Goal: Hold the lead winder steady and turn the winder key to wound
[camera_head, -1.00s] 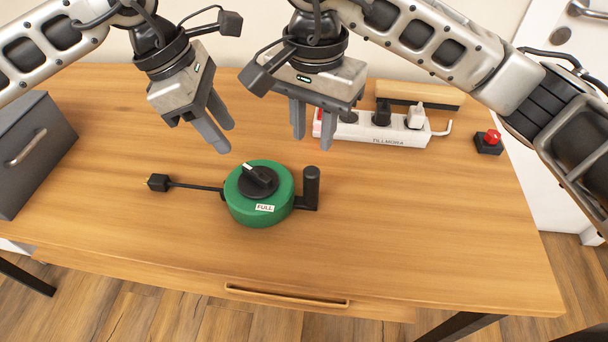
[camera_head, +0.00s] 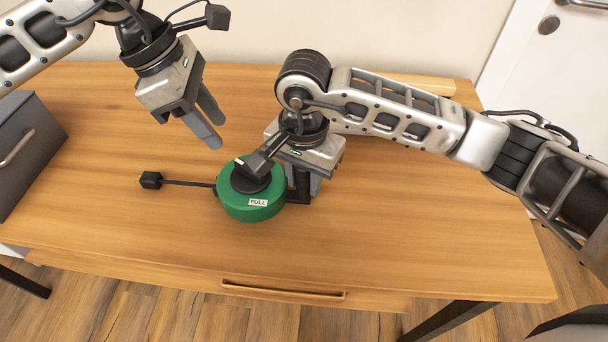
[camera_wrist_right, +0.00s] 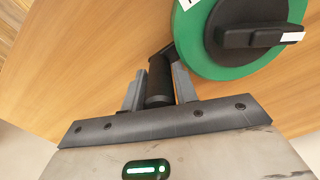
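The green lead winder (camera_head: 240,207) lies on the desk with a "FULL" label on its rim. Its black key (camera_head: 250,179) is on top, partly hidden by my right wrist in the head view; the key also shows in the right wrist view (camera_wrist_right: 262,37). My right gripper (camera_wrist_right: 159,88) is down at the winder's black upright handle (camera_wrist_right: 159,78), one finger on each side. It looks open, though contact is hard to judge. My left gripper (camera_head: 216,130) is open and empty, above the desk behind and left of the winder.
A short lead with a black plug (camera_head: 150,180) runs left from the winder. A grey box (camera_head: 30,150) stands at the desk's left edge. The desk's front is clear.

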